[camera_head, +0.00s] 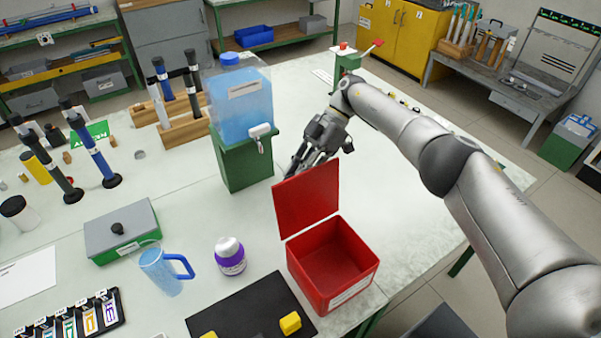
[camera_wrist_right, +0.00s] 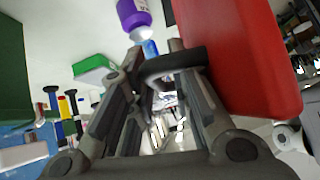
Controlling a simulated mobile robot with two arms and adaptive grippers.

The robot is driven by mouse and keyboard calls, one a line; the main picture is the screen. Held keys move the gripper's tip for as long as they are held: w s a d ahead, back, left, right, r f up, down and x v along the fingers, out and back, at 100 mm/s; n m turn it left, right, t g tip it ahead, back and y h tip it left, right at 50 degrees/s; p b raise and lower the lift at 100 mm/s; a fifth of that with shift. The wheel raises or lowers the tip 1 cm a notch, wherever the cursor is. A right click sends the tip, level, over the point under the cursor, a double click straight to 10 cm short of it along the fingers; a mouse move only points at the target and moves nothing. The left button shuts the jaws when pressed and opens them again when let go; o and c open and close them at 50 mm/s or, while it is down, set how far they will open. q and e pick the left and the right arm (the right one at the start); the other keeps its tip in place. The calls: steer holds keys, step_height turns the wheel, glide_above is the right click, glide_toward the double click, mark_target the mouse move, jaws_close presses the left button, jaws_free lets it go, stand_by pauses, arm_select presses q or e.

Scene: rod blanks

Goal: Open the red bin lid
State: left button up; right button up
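The red bin (camera_head: 333,264) stands on the near right part of the table, and its inside shows empty. Its red lid (camera_head: 307,198) is raised, standing about upright along the bin's far left edge. My right gripper (camera_head: 293,166) is just behind the lid, by its upper left part, with the fingers partly hidden. In the right wrist view a large red panel (camera_wrist_right: 240,55) fills the area right of the gripper fingers (camera_wrist_right: 160,68). Whether the fingertips meet is not clear. My left gripper is not in view.
A green stand with a blue water tank (camera_head: 241,104) is close left of my right gripper. A purple-white bottle (camera_head: 230,256), a blue mug (camera_head: 164,268) and a black mat (camera_head: 245,312) with yellow blocks are left of the bin. The table right of the bin is clear.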

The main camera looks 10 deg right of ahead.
step_height(320, 180, up, 10)
steer(key=shift+f, duration=0.1)
stand_by(0.6)
